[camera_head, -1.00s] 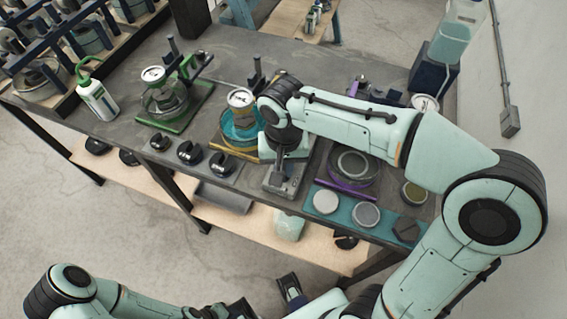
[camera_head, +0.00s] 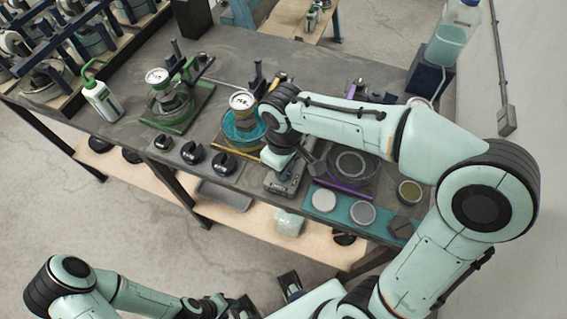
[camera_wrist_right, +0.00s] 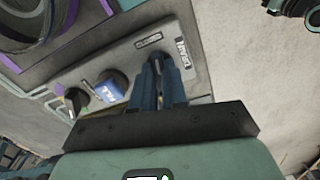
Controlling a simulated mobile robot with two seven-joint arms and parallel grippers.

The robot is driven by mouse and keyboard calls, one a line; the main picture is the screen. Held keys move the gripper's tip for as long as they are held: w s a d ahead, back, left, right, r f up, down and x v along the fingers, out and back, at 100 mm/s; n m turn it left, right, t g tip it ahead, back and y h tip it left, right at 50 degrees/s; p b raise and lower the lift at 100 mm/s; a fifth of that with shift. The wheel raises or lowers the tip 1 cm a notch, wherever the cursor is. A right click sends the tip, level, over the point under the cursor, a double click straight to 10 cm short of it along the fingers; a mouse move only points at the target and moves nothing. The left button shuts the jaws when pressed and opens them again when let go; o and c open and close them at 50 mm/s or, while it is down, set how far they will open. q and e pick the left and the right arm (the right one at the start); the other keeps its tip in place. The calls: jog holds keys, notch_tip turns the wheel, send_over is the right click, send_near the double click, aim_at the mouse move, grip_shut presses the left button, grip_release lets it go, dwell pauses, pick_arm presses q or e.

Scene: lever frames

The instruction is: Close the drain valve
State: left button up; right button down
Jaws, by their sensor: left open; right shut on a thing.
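The grey valve panel (camera_wrist_right: 125,60) fills the middle of the right wrist view, with a black knob (camera_wrist_right: 76,100), a blue knob (camera_wrist_right: 111,86) and a printed label (camera_wrist_right: 183,52) at its far end. My right gripper (camera_wrist_right: 160,72) is shut on the drain valve handle (camera_wrist_right: 156,64) beside that label. The fingers hide most of the handle, so its angle is unclear. In the head view the panel (camera_head: 283,184) lies at the bench's front edge, partly under my right wrist. My left gripper (camera_head: 268,299) is open and empty at the bottom, away from the bench.
Purple-edged sieve gear (camera_head: 352,166) and a teal mat (camera_head: 341,205) with round discs lie right of the panel. Several black knobs (camera_head: 193,153) sit to the left. A green-capped bottle (camera_head: 102,100) stands farther left.

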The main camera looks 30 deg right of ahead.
pick_arm(q)
jog(key=shift+w+r, duration=0.15)
jog(key=shift+r, duration=0.2)
pick_arm(e)
jog(key=shift+n, duration=1.3)
jog(key=c, duration=1.2)
grip_release()
jog(key=shift+o, duration=0.2)
jog(key=shift+r, duration=0.1)
pick_arm(q)
jog(key=r+p, duration=0.1)
jog(key=w+r+p, duration=0.1)
jog(key=shift+w+r+p, duration=0.2)
jog(key=shift+r+p, duration=0.15)
pick_arm(e)
notch_tip(320, 180, up, 13)
jog(key=shift+r, duration=0.15)
